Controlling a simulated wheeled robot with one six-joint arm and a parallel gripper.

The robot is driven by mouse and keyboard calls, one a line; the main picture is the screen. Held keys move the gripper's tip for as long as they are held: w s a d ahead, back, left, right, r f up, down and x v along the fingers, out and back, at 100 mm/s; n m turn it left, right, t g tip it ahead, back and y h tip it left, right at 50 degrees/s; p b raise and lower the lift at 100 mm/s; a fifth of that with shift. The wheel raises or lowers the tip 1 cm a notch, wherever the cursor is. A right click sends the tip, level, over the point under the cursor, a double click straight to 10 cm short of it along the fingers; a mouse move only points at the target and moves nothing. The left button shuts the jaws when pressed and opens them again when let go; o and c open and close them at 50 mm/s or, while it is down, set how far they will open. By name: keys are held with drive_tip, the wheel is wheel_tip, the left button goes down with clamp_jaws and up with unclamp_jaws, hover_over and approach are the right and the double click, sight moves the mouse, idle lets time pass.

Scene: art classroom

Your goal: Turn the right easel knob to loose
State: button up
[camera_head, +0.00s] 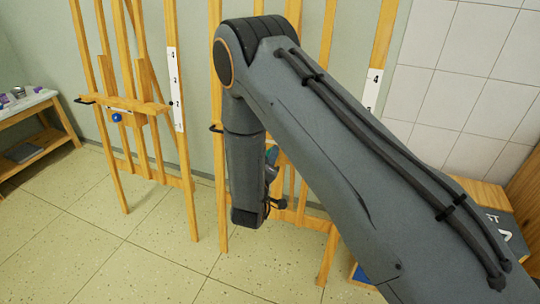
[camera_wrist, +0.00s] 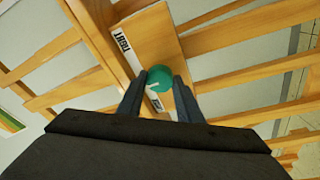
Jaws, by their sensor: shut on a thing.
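The right easel (camera_head: 327,30) is wooden, and my arm hides much of it in the head view. Its round teal knob (camera_wrist: 161,75) sits on a wooden block in the wrist view, with a white mark on its face. A bit of the knob shows past my arm in the head view (camera_head: 272,154). My gripper (camera_wrist: 162,79) is shut on the knob, one finger on each side. A white label reading TIGHT (camera_wrist: 124,43) lies beside the knob. Another white label (camera_wrist: 155,100) is partly covered by a finger, and I cannot read it.
A second easel (camera_head: 118,102) with a blue knob (camera_head: 116,117) stands to the left. A low wooden table (camera_head: 38,107) with small items is at the far left. The tiled floor (camera_head: 100,255) in front is clear. A wooden box (camera_head: 478,192) is at the right.

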drive_tip(key=n+p, duration=0.1)
drive_tip(key=n, duration=0.3)
drive_tip(key=n+g+y+p, duration=0.1)
drive_tip(key=n, duration=0.3)
drive_tip(key=n+p, duration=0.2)
drive_tip(key=n, duration=0.1)
drive_tip(key=shift+r+n+g+y, duration=0.15)
drive_tip(key=shift+n+g+y, duration=0.15)
drive_tip(key=shift+n, duration=0.1)
idle(0.3)
drive_tip(key=o, duration=1)
drive_tip(key=shift+o, duration=0.2)
drive_tip(key=b+v, duration=0.1)
drive_tip(key=v, duration=0.6)
drive_tip(key=shift+s, duration=0.35)
